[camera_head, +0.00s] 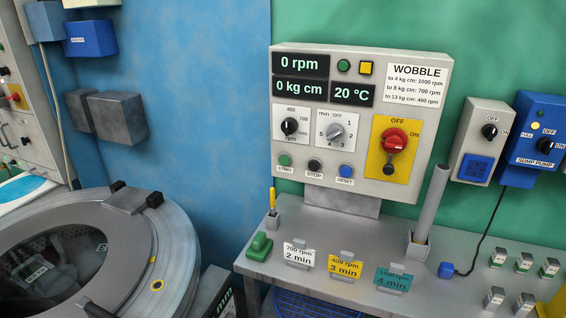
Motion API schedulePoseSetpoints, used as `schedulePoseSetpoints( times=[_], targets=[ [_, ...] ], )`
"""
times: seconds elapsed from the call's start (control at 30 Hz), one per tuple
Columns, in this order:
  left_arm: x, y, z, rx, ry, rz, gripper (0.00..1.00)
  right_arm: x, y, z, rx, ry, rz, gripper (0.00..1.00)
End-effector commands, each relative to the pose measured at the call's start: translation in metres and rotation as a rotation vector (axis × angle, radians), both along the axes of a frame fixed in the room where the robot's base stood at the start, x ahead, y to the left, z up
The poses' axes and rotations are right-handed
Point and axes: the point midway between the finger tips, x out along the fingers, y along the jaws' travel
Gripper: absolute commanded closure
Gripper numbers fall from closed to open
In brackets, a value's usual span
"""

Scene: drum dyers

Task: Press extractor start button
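The extractor control panel (352,125) stands on a metal bench in the middle of the head view. Its round green start button (284,160) is at the lower left of the panel, above a START label. A dark stop button (314,165) and a blue reset button (346,171) sit to its right. The displays read 0 rpm, 0 kg cm and 20 °C. A red rotary switch (394,140) on a yellow plate is at the right. Neither of my grippers shows in this view.
An extractor drum with a round lid (172,262) fills the lower left. The bench (330,228) carries a green block (259,246), several rpm cards (299,254), an upright grey tube (430,205) and small bottles. The sump pump box (540,128) hangs right. Space before the panel is clear.

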Motion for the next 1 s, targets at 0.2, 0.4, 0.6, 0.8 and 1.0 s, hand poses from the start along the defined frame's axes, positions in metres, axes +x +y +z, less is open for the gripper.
schedulePoseSetpoints(
  times=[0.2,0.4,0.6,0.8,1.0],
  targets=[
    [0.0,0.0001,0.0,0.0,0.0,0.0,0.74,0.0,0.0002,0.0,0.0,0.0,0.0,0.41],
    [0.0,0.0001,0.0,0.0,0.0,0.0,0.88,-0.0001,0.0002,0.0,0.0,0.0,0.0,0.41],
    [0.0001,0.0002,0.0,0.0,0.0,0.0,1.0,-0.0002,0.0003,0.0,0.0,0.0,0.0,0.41],
    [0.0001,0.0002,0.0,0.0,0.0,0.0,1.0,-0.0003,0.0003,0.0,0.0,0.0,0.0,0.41],
    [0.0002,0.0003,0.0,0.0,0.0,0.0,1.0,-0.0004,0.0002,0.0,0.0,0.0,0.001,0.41]
  ],
)
